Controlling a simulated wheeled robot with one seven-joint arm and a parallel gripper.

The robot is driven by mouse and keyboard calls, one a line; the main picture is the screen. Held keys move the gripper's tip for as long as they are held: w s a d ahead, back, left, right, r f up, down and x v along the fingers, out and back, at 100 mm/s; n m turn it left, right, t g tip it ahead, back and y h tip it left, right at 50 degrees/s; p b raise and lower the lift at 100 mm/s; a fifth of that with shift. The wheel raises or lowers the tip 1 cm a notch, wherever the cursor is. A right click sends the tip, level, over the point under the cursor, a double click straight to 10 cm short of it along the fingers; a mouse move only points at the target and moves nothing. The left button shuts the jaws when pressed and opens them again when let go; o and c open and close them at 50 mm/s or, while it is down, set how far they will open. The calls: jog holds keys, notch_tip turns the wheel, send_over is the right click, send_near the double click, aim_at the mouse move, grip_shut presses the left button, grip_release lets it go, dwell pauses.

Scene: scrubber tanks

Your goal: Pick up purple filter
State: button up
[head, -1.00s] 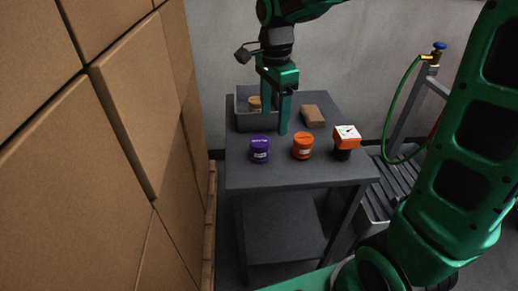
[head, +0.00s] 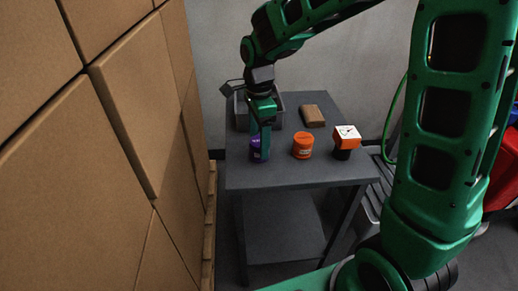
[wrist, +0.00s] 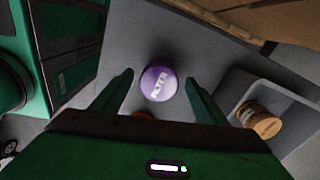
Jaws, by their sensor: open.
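The purple filter (head: 255,150) stands upright on the grey table, near its front left side. Its round lid with white lettering shows in the wrist view (wrist: 159,83). My gripper (head: 262,150) is above and around it in the head view, partly hiding it. In the wrist view my gripper (wrist: 160,85) is open, with one finger on each side of the purple filter and visible gaps to it.
An orange filter (head: 302,145) and an orange-and-white device (head: 346,138) stand to the right on the table (head: 300,176). A brown block (head: 312,115) lies behind them. A grey bin (head: 241,112) holds a tan-lidded jar (wrist: 258,119). Stacked boxes (head: 130,110) rise at left.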

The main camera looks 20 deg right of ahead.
jog(key=shift+f, duration=1.15)
jog(key=c, duration=1.1)
jog(key=shift+c, duration=0.2)
notch_tip(320, 180, up, 5)
jog(key=shift+f, duration=0.2)
jog(key=s+a+r, duration=0.6)
jog(key=s+a, duration=0.1)
jog(key=a, duration=0.2)
jog(key=shift+a+r, duration=0.25)
